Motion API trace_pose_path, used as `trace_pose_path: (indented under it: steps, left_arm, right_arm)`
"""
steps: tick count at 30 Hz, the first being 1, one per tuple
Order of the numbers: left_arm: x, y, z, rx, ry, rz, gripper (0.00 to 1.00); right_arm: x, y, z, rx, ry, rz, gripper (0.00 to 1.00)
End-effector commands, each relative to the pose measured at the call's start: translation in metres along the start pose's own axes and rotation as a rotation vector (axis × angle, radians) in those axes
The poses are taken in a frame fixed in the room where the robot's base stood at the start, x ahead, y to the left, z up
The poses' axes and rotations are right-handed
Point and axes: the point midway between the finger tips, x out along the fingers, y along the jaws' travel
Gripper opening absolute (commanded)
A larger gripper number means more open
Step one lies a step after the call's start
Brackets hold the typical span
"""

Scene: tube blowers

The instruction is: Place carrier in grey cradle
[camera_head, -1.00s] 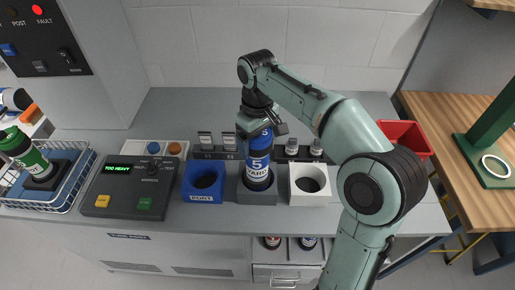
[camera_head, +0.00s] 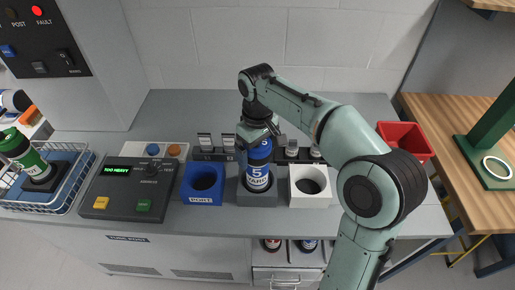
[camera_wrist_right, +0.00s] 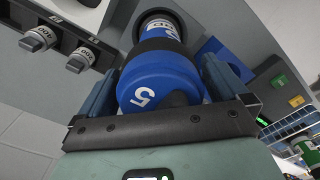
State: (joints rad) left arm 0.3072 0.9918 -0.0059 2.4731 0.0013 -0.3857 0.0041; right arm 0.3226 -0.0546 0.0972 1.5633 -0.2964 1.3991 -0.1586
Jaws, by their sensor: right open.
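The blue carrier (camera_head: 258,170), marked with a white 5 and a white label band, stands upright in the opening of the grey cradle (camera_head: 258,199). The cradle is between the blue PORT block and a white block. My right gripper (camera_head: 258,138) is open around the carrier's upper part. In the right wrist view the carrier (camera_wrist_right: 160,80) lies between the two spread fingers (camera_wrist_right: 165,95). The carrier's lower end is hidden inside the cradle. My left gripper is not in view.
The blue PORT block (camera_head: 203,197) is close on the left and the white block (camera_head: 309,199) close on the right. A control box (camera_head: 128,190) reads TOO HEAVY. A wire basket (camera_head: 60,195) holds a green carrier (camera_head: 22,150). A red bin (camera_head: 405,138) is at right.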

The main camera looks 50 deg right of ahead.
Motion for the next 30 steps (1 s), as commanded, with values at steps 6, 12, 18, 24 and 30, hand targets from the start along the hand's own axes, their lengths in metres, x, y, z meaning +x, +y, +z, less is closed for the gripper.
trace_pose_path:
  steps: [6,12,18,24,30]
  left_arm:
    - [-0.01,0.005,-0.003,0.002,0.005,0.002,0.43]
    - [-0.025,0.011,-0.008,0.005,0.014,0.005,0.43]
    - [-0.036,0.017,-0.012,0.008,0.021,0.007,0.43]
    - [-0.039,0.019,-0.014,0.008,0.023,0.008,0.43]
    - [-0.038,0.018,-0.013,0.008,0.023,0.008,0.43]
  right_arm:
    - [-0.034,0.0,-0.001,-0.001,0.007,0.001,1.0]
    - [-0.08,0.0,-0.002,-0.001,0.007,0.001,1.0]
    - [-0.112,0.0,-0.001,-0.001,0.004,0.001,1.0]
    - [-0.122,0.0,0.0,-0.001,0.002,0.001,1.0]
    - [-0.122,0.0,0.0,0.0,0.001,0.001,1.0]
